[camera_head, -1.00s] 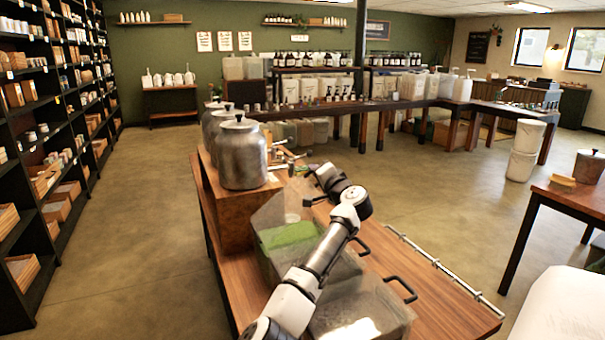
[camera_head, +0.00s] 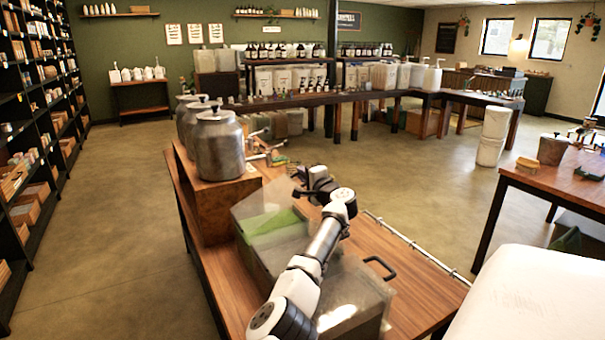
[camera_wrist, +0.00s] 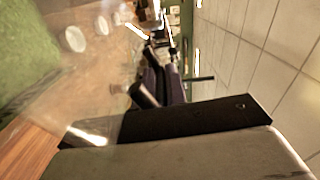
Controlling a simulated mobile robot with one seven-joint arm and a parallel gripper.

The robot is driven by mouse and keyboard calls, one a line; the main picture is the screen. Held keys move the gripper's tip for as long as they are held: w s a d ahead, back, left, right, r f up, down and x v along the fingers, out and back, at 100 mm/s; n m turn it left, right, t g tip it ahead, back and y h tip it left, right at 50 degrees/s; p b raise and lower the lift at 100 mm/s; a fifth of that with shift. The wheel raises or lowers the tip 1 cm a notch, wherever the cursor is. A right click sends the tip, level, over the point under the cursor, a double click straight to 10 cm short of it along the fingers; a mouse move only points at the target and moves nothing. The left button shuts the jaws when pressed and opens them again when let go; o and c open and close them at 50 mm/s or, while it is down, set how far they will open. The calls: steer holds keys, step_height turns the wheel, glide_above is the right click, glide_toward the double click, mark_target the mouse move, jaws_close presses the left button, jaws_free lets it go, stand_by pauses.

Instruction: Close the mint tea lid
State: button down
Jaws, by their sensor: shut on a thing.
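The mint tea bin (camera_head: 240,232) is a clear box on the wooden counter, with green leaves (camera_head: 270,222) inside. The leaves also show as a green patch in the wrist view (camera_wrist: 28,60). Its clear lid (camera_head: 266,196) stands tilted up over the bin, its outline faint. My gripper (camera_head: 304,180) is at the raised right side of this lid and is shut on it. The exact grip is too small and dark to make out. In the wrist view, blurred dark gripper parts (camera_wrist: 165,85) show beside the clear pane.
A second clear bin (camera_head: 355,305) with a black handle (camera_head: 380,268) stands in front, under my arm. Metal urns (camera_head: 215,148) with taps stand on a wooden box (camera_head: 205,195) behind. A metal rail (camera_head: 415,245) runs along the counter's right edge.

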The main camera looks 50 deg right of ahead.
steer(key=shift+w+a+f, duration=0.1)
steer(key=shift+a+f, duration=0.05)
steer(key=shift+f, duration=0.05)
steer(key=c, duration=1.8)
jaws_free()
steer(key=o, duration=0.3)
steer(key=shift+a+r, duration=0.15)
steer(key=shift+r, duration=0.45)
step_height(320, 180, up, 19)
steer(key=shift+p, duration=0.3)
